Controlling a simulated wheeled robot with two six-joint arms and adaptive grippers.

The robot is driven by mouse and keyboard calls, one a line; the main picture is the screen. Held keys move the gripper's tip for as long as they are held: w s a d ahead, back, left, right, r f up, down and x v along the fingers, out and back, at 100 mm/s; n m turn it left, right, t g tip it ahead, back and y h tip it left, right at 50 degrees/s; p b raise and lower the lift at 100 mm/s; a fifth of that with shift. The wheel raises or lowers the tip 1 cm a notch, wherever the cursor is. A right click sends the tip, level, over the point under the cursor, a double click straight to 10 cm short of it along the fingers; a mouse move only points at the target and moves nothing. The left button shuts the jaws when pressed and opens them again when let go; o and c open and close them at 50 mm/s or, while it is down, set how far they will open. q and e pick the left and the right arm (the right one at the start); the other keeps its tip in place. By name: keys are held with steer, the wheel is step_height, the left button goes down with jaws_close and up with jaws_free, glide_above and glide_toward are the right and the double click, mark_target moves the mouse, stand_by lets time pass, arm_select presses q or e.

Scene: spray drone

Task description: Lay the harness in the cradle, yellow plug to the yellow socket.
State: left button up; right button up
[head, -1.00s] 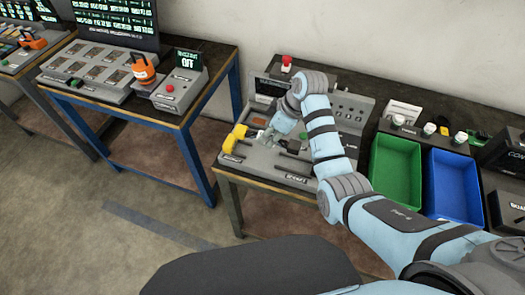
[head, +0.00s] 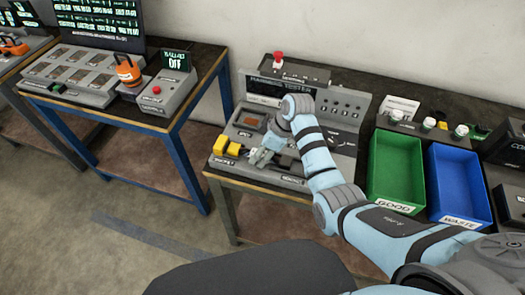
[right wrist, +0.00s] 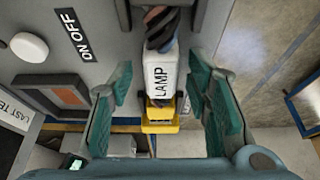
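The harness (right wrist: 160,75) has a white LAMP label and a dark twisted cable. In the right wrist view it lies lengthwise between my fingers, with yellow blocks (right wrist: 158,122) at its lower end. In the head view two yellow blocks (head: 220,145) sit side by side at the left of the grey tester deck (head: 215,163). I cannot tell which is plug or socket, nor whether they are mated. My right gripper (right wrist: 160,108) is open, with fingers apart on both sides of the harness; it also shows low over the deck (head: 260,157). My left gripper is out of view.
The tester's upright panel (head: 345,108) and a red button (head: 278,57) stand behind the deck. A green bin (head: 395,170) and a blue bin (head: 458,185) are to the right. Another table at left holds an orange-handled device (head: 128,72).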

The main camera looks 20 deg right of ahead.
steer(key=shift+s+d+r, duration=0.1)
steer(key=shift+r, duration=0.45)
steer(key=p+v, duration=0.1)
steer(key=v, duration=1)
